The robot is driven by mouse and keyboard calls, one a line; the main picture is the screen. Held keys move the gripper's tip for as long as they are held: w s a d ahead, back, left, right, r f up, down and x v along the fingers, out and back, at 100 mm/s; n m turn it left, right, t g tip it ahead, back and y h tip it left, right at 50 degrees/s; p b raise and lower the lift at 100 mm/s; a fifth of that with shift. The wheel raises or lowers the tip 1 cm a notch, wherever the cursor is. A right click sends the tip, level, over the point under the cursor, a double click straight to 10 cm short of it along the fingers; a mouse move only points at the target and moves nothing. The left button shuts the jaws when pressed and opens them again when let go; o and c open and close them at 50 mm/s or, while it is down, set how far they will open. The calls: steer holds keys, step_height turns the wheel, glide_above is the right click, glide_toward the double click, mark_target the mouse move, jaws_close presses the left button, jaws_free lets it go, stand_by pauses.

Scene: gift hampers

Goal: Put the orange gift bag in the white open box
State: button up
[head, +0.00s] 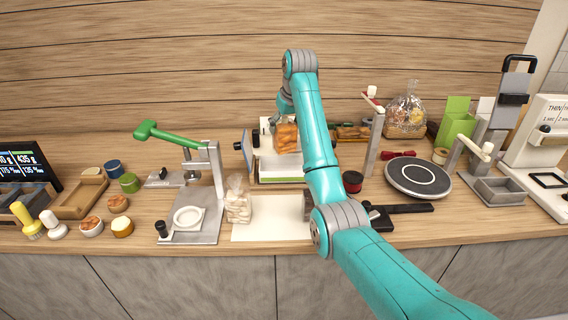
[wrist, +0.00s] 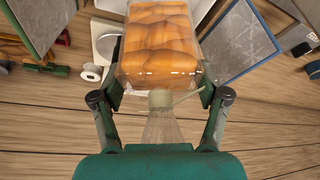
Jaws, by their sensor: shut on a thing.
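The orange gift bag (head: 287,138) is a clear bag with orange contents. My gripper (head: 284,112) is shut on its gathered neck, and the bag hangs below it, over a white device. In the wrist view the bag (wrist: 160,45) fills the upper middle, with its clear neck between the fingers of my gripper (wrist: 160,100). What looks like the white open box (head: 486,108) stands at the right back, beside a green open box (head: 456,122). A grey stand hides part of it, and its inside cannot be seen.
The white device (head: 282,168) has a green front strip and a dark panel at its left. A post (head: 376,135), a round dark plate (head: 418,178) and a clear bag of mixed goods (head: 405,115) stand between my gripper and the boxes. A bag of pale goods (head: 238,203) stands front left.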

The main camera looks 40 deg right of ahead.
mark_target(285, 151)
steer(key=shift+w+d+f, duration=0.1)
steer(key=shift+w+d, duration=0.1)
steer(key=shift+w, duration=0.05)
steer(key=shift+d+f, duration=0.1)
steer(key=shift+f, duration=0.2)
step_height(285, 151, down, 9)
steer(key=shift+f, duration=0.1)
steer(key=o, duration=1.4)
